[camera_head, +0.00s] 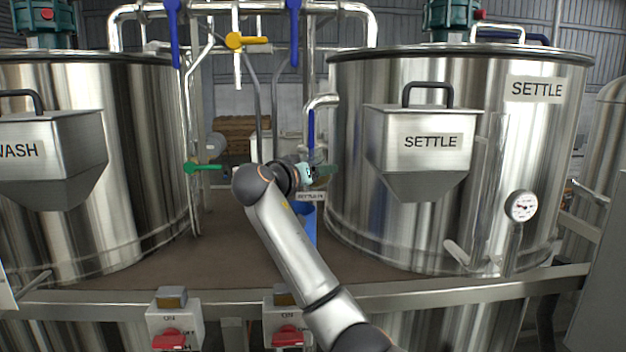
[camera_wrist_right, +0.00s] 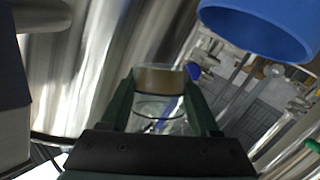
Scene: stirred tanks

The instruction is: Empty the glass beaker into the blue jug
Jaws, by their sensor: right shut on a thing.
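My right gripper (camera_head: 318,171) is in the middle of the head view, in front of the gap between the two tanks. In the wrist view its dark fingers are shut on the clear glass beaker (camera_wrist_right: 157,108), one on each side. A brownish band shows across the beaker; I cannot tell whether it is liquid or background seen through the glass. The blue jug (camera_wrist_right: 262,28) is at the upper right of the wrist view, apart from the beaker. In the head view the blue jug (camera_head: 309,226) stands low behind my right arm, partly hidden. My left gripper is out of view.
The steel SETTLE tank (camera_head: 545,150) stands close on the right, with its hopper (camera_head: 425,155) and gauge (camera_head: 521,206). The WASH tank (camera_head: 140,160) is on the left. Pipes with a green valve handle (camera_head: 203,167) stand between them. The brown deck (camera_head: 200,255) at front left is clear.

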